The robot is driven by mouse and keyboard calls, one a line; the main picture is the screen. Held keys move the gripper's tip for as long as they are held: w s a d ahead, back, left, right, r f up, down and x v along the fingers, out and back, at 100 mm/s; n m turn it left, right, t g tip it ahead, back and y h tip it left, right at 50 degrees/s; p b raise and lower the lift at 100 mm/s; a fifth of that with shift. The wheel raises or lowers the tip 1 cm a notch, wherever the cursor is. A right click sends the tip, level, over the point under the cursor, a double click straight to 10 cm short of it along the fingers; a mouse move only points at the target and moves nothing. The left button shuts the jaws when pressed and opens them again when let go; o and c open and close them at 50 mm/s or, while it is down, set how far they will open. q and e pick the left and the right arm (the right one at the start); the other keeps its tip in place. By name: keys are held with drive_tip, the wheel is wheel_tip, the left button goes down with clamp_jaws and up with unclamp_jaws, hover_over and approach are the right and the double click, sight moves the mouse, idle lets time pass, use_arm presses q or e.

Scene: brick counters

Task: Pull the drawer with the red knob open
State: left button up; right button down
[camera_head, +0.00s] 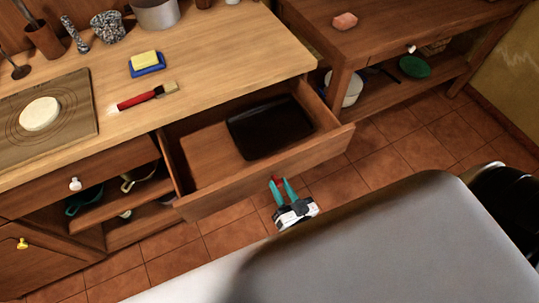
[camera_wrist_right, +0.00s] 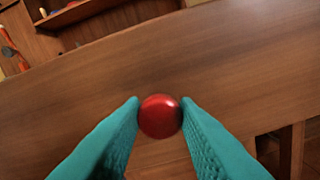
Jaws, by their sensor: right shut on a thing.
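The wooden drawer (camera_head: 190,206) is pulled well out from under the counter, and its inside is open to view. A dark tray (camera_head: 268,128) lies in it. The red knob (camera_wrist_right: 160,116) is on the drawer's front panel. My right gripper (camera_head: 281,183) has teal fingers and is shut on the red knob at the drawer front. In the right wrist view the two fingertips touch the knob on both sides. In the head view only a bit of red shows between the fingers. My left gripper is not in view.
The counter (camera_head: 215,60) above holds a red-handled brush (camera_head: 140,99), a butter dish (camera_head: 146,62) and a board with a white round (camera_head: 40,113). A drawer with a white knob (camera_head: 75,184) is at the left. Tiled floor (camera_head: 400,150) lies at the right.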

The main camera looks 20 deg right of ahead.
drive_tip(key=s, duration=0.6)
drive_tip(key=shift+p, duration=0.35)
drive_tip(key=shift+s+d, duration=0.1)
drive_tip(key=c, duration=1.1)
unclamp_jaws()
drive_tip(key=s+b, duration=0.2)
drive_tip(key=s, duration=1)
drive_tip(key=shift+d+b, duration=0.2)
drive_tip(key=shift+b, duration=0.15)
